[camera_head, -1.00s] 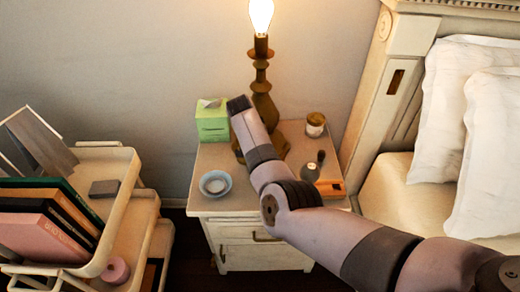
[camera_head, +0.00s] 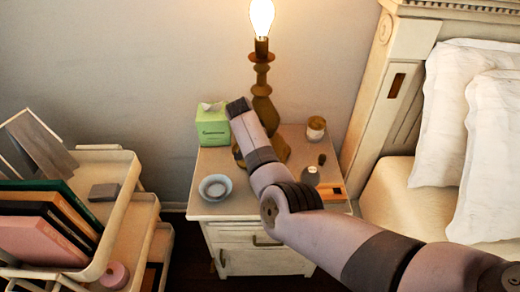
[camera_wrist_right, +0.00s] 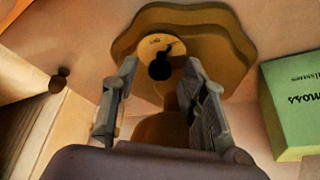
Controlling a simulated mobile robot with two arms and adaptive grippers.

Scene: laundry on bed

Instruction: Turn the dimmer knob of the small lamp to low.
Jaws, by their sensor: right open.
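The small lamp (camera_head: 262,75) stands on the nightstand with its bare bulb lit. In the right wrist view its scalloped brown base (camera_wrist_right: 225,45) carries a pale round dial plate (camera_wrist_right: 152,43) with a small dark dimmer knob (camera_wrist_right: 159,69). The knob's narrow tip points up and slightly right; the lettering on the plate is too small to read surely. My right gripper (camera_wrist_right: 160,72) is open, with one finger on each side of the knob and visible gaps between. In the head view my right arm hides the gripper fingers and the knob. My left gripper is out of view.
A green tissue box (camera_head: 212,127) stands beside the lamp. A blue-grey dish (camera_head: 215,188), a jar (camera_head: 316,128), a small bottle (camera_head: 310,175) and an orange item (camera_head: 330,191) share the nightstand (camera_head: 222,211). A book cart (camera_head: 123,205) is left, the bed (camera_head: 395,190) right.

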